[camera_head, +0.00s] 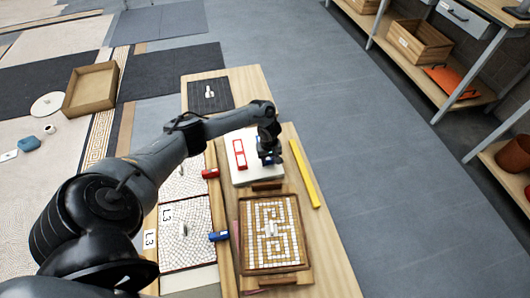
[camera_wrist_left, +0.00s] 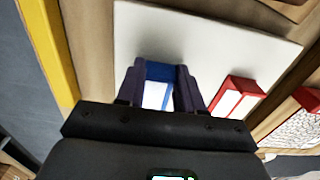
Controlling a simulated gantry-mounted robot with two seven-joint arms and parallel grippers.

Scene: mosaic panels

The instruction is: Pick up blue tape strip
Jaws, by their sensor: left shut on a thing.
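The blue tape strip (camera_wrist_left: 158,72) shows between the fingers of my left gripper (camera_wrist_left: 162,78) in the left wrist view. It has a blue end and a white middle. My left gripper (camera_head: 268,156) is shut on it over the white board (camera_head: 243,179). In the head view the gripper hides most of the strip. I cannot tell whether the strip still touches the board. The board (camera_wrist_left: 210,38) also shows in the wrist view. My right gripper is in neither view.
A red-edged strip (camera_head: 240,153) lies on the board beside the gripper; it also shows in the wrist view (camera_wrist_left: 237,97). A yellow bar (camera_head: 305,174) lies to the right. A wood-framed mosaic (camera_head: 242,252) lies in front. A red block (camera_head: 210,173) and blue block (camera_head: 218,236) lie left.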

